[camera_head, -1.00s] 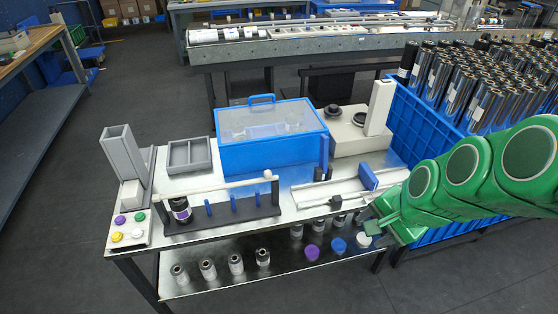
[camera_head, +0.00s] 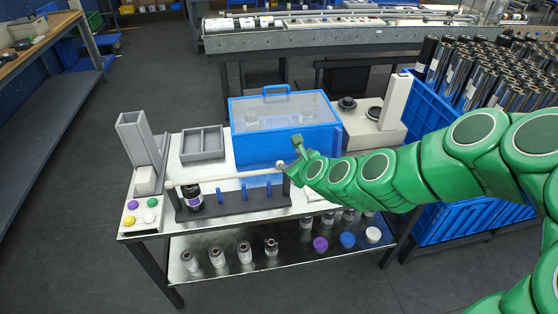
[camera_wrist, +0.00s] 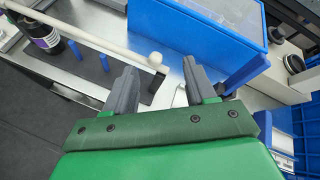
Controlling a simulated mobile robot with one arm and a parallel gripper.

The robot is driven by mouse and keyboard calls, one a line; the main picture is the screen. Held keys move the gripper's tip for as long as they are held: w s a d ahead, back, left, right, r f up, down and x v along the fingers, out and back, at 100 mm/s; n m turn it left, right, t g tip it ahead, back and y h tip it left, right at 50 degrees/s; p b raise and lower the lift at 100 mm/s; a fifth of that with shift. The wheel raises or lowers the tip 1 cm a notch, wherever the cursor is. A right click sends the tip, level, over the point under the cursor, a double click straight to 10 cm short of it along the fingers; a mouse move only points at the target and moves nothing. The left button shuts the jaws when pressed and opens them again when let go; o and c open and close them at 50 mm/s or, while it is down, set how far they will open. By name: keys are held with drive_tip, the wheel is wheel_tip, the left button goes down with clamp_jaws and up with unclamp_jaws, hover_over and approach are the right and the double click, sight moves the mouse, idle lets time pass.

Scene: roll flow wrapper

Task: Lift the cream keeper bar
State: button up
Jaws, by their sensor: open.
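The cream keeper bar (camera_head: 228,178) lies level along the top of a dark rack (camera_head: 235,208) at the front of the bench. Its round knob end points right, toward my gripper (camera_head: 298,148). In the wrist view the bar (camera_wrist: 95,38) slants from upper left to its ball end, which shows just beyond and between the fingertips. My gripper (camera_wrist: 159,66) is open and empty, with one grey finger on each side. I cannot tell whether a finger touches the bar. My green arm hides the bench's right part in the head view.
A blue box with a clear lid (camera_head: 285,120) stands right behind the bar. A black roll (camera_head: 192,199) sits under the bar's left end. Blue pegs (camera_head: 245,196) stand along the rack. A grey tray (camera_head: 202,144) is at the back left.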

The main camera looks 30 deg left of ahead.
drive_tip(key=w+a+f+m+t, duration=0.3)
drive_tip(key=w+a+f+m, duration=0.3)
drive_tip(key=a+f, duration=0.3)
drive_tip(key=shift+w+a+f+m+h, duration=0.15)
drive_tip(key=shift+w+f+m+h, duration=0.15)
drive_tip(key=shift+m, duration=0.5)
clamp_jaws()
idle(0.3)
